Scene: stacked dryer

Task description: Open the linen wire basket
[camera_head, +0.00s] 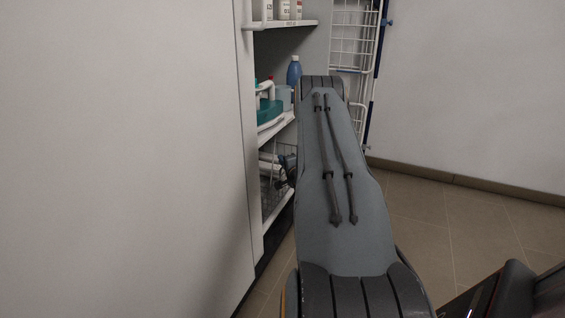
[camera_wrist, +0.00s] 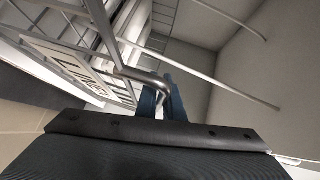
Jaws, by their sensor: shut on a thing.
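The linen wire basket (camera_wrist: 95,45) fills the upper left of the wrist view, with a white label (camera_wrist: 75,67) reading "LINEN" on its front. A bent metal handle (camera_wrist: 142,76) stands out from this front. My gripper (camera_wrist: 160,98), with blue fingers, is shut on the handle at its bend. In the head view the basket (camera_head: 268,192) shows low in the cabinet, partly hidden behind my arm. My fingers are hidden there. How far the basket is pulled out cannot be told.
A tall cabinet (camera_head: 252,205) stands open, with bottles and a teal container (camera_head: 268,112) on its shelves. A large pale panel (camera_head: 120,150) fills the left. White wire racks (camera_head: 352,45) hang at the back right.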

